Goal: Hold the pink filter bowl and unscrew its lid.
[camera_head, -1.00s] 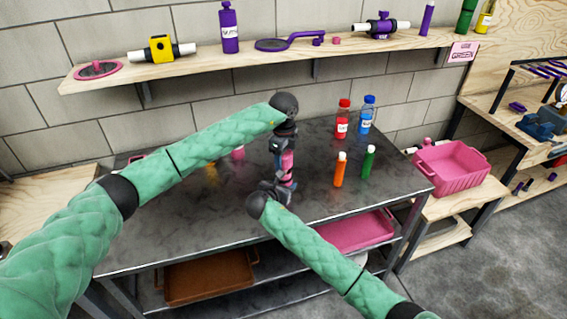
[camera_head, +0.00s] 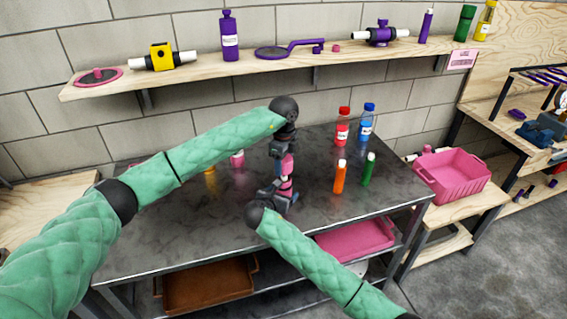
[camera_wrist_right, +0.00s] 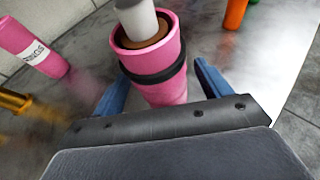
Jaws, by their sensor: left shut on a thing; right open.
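The pink filter bowl (camera_head: 288,164) is held upright above the middle of the dark table. My left gripper (camera_head: 281,153) is shut on it from above; its fingers hide part of it. My right gripper (camera_head: 279,188) is open, low beside the same pink piece. In the right wrist view a pink cylinder with a black band (camera_wrist_right: 163,82) stands between the blue fingers of the right gripper (camera_wrist_right: 154,88), with gaps at both sides. A white tube and a brown disc show at its far end. I cannot tell which part is the lid.
An orange bottle (camera_head: 340,177), a green bottle (camera_head: 367,170), a red bottle (camera_head: 342,127) and a blue bottle (camera_head: 366,124) stand right on the table. A pink bottle (camera_wrist_right: 35,50) stands left. A pink crate (camera_head: 452,178) is on a side bench. The table's front right is clear.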

